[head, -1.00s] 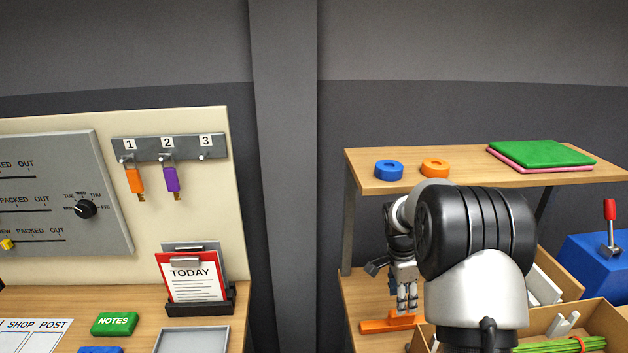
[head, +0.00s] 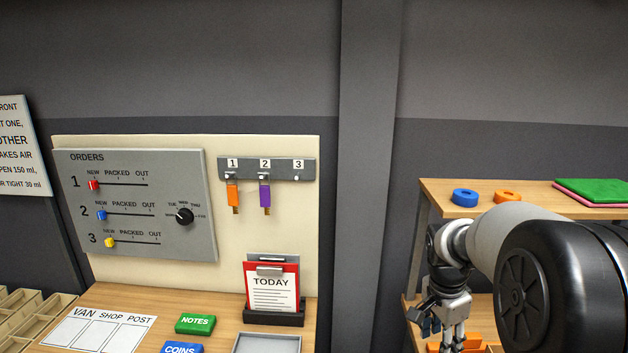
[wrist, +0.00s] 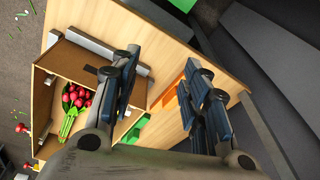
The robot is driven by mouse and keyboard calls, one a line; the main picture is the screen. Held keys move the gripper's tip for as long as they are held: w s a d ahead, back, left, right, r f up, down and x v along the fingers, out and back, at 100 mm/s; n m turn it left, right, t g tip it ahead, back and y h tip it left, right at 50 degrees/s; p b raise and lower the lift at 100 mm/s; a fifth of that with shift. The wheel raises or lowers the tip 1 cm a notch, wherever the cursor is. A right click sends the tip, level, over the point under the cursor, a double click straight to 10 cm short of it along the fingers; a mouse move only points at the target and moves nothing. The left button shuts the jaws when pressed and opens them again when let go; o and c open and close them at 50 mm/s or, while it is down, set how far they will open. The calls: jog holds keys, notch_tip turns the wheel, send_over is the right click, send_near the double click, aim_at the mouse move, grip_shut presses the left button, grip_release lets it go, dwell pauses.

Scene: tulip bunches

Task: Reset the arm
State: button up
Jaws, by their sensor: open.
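My gripper (head: 449,338) is at the lower right of the head view, in front of the wooden shelf unit and below its upper board. Its fingers also show in the wrist view (wrist: 160,95), spread apart with nothing between them. In the wrist view the fingers are over a wooden bench surface (wrist: 228,82). An orange object (wrist: 182,88) lies on that surface, partly hidden behind one finger. My arm's dark joint covers much of the shelf's right side in the head view.
The upper shelf (head: 432,191) holds a blue ring (head: 465,197), an orange ring (head: 507,197) and a green pad (head: 594,190). A wooden box (wrist: 52,84) holds red tulips (wrist: 76,98). At left are the orders board (head: 135,200), hanging orange (head: 233,194) and purple (head: 265,195) tags, and a clipboard (head: 271,288).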

jog(key=s+a+r+n+t, duration=0.1)
jog(key=s+a+r+n, duration=0.35)
jog(key=s, duration=0.25)
jog(key=s+a+r+n+t, duration=0.1)
jog(key=s+a+r+n, duration=0.2)
jog(key=s+r, duration=0.35)
jog(key=s+a+n, duration=0.2)
jog(key=s+n, duration=0.1)
jog(key=s, duration=0.3)
jog(key=s+a+f+n+t+y, duration=0.1)
jog(key=s+a+n, duration=0.1)
jog(key=s+n, duration=0.2)
jog(key=shift+s+a+f+t+y, duration=0.2)
jog(key=shift+s+a+t+y, duration=0.15)
jog(key=shift+s, duration=1.25)
